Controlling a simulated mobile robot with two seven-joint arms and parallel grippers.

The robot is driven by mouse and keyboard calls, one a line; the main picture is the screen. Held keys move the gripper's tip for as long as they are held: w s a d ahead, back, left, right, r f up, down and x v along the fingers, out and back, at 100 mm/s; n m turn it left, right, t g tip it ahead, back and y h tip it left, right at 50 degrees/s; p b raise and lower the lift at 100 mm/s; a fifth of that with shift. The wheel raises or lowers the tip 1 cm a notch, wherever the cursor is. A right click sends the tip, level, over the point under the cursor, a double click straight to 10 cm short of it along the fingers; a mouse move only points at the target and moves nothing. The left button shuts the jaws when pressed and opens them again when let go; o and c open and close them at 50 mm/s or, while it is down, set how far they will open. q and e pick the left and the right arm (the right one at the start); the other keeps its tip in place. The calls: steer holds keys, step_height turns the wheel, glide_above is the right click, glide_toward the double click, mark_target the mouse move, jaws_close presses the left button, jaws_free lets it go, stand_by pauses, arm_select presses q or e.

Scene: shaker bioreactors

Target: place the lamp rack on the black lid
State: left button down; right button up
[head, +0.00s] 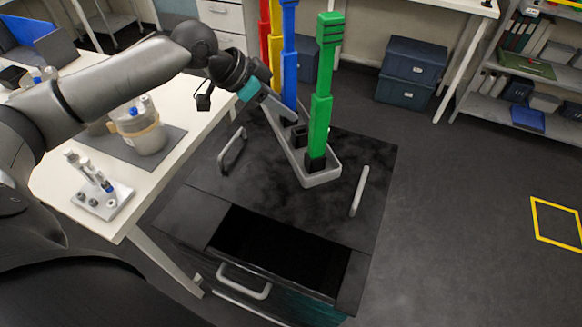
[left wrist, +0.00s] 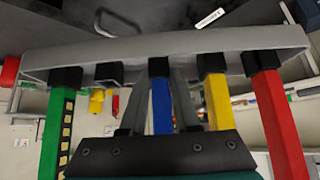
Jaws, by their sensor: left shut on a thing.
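The lamp rack is a long pale-grey tray (head: 322,178) with black sockets and upright green (head: 320,100), blue (head: 289,50), yellow (head: 275,45) and red lamps. The black lid (head: 365,150) is a dark mottled panel with pale bar handles on top of a cabinet. The rack is over the lid, between its handles; I cannot tell whether it touches. My left gripper (head: 285,112) is shut on the rack near its middle. In the left wrist view the fingers (left wrist: 160,70) are beside the blue lamp (left wrist: 161,105), under the rack (left wrist: 180,42). My right gripper is not in view.
A dark open recess (head: 280,250) lies at the cabinet's front. Blue boxes (head: 412,65) and shelves stand behind.

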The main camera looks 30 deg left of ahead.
arm_select(q)
steer(key=shift+w+f+b, duration=0.1)
steer(key=shift+f+b, duration=1.2)
steer(key=shift+f, duration=8.4)
steer(key=c, duration=0.6)
jaws_free()
steer(key=shift+c, duration=0.2)
steer(key=shift+a, duration=0.1)
steer(key=p+v, duration=0.1)
steer(key=v, duration=1.1)
steer(key=shift+f, duration=0.1)
